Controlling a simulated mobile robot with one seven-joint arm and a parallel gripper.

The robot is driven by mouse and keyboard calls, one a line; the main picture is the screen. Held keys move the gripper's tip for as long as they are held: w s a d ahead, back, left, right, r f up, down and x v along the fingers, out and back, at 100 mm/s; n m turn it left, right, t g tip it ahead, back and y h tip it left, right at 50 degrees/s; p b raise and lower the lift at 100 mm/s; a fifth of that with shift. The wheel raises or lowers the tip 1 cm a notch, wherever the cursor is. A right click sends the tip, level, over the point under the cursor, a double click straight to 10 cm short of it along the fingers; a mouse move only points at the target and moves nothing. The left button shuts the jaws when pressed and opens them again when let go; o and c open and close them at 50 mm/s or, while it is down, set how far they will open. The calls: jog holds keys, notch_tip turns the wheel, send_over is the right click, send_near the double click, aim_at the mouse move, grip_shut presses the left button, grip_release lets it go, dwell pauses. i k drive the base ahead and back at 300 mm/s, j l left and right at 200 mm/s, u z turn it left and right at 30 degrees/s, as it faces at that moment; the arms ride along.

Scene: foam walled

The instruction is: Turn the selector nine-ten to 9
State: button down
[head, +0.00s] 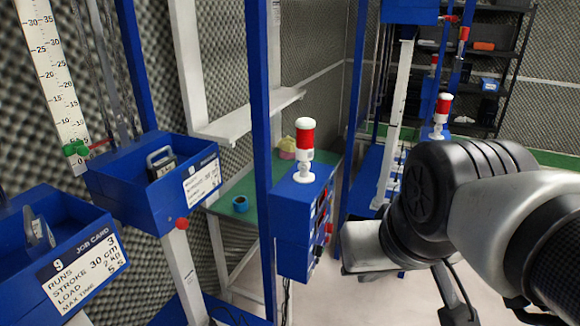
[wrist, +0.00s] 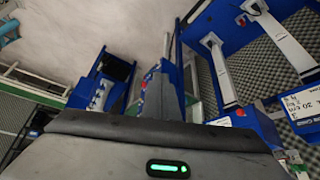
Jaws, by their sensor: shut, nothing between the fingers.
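A blue control box (head: 293,225) stands on the blue post, with a red and white beacon on top. Its right face carries a dark display and small red and light controls, seen at a steep angle. I cannot tell which control is the selector nine-ten, nor its setting. In the wrist view, two blue boxes with small controls show, one at centre (wrist: 160,98) and one to its left (wrist: 103,85). My gripper (head: 362,248) is right of the control box, apart from it in the picture. Its fingers are hidden; the wrist view shows mainly its grey housing.
Two blue trays with job cards, a near one (head: 30,250) marked 9 and a farther one (head: 150,190), stand at left. A white scale (head: 55,80) rises behind. Blue posts flank the control box.

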aim_at(317, 251)
jog(key=i+l+u, duration=0.1)
jog(key=i+l, duration=0.15)
jog(key=i+l+u, duration=0.1)
jog(key=l+u, duration=0.5)
jog(key=i+j+u, duration=0.1)
jog(key=i+j, duration=0.05)
jog(key=i, duration=0.05)
